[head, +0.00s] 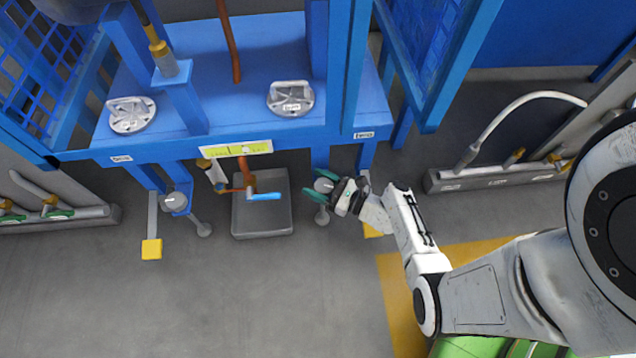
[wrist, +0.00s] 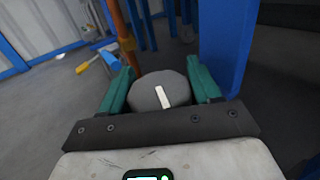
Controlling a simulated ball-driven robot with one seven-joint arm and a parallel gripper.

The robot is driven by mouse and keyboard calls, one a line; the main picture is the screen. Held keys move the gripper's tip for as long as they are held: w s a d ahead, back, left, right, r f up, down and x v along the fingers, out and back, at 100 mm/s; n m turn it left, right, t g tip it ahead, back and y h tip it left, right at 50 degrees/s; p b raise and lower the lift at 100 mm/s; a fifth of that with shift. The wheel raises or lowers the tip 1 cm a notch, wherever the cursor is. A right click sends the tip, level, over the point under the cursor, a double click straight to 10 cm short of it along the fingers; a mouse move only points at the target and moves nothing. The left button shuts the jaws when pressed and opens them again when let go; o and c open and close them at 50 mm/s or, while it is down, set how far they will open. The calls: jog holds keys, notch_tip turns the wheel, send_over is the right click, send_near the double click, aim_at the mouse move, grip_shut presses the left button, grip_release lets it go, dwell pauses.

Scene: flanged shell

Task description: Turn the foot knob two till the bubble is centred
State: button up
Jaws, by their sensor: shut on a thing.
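My gripper (head: 316,184) is shut on a round grey foot knob (head: 324,185) under the right end of the blue frame. In the wrist view the knob (wrist: 150,88) sits between the two green fingers, and its white pointer line leans slightly left at the top. Another grey foot knob (head: 175,201) stands under the left end of the frame. The yellow-green level vial (head: 236,148) is on the frame's front edge between them; its bubble is too small to place surely. The small labels above the feet are not readable.
A grey box (head: 262,222) with a blue-handled valve (head: 264,196) and orange pipe stands between the feet. A yellow-ended pedal (head: 151,248) sticks out at the left. A blue upright (wrist: 228,45) is close right of my gripper. The grey floor in front is clear.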

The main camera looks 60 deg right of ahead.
jog(key=c, duration=0.3)
jog(key=shift+m+h+p, duration=0.35)
jog(key=shift+m+h, duration=0.05)
jog(key=shift+h, duration=0.2)
jog(key=shift+d+m+h, duration=0.15)
jog(key=shift+m+h, duration=0.45)
jog(key=shift+h, duration=0.35)
jog(key=shift+d+m+h, duration=0.1)
jog(key=shift+m+h, duration=0.5)
jog(key=shift+h, duration=0.35)
jog(key=o, duration=0.9)
jog(key=shift+o, duration=0.2)
jog(key=p+v, duration=0.2)
jog(key=v, duration=0.9)
jog(key=shift+p, duration=0.3)
jog(key=shift+w+r, duration=0.1)
jog(key=shift+r, duration=0.05)
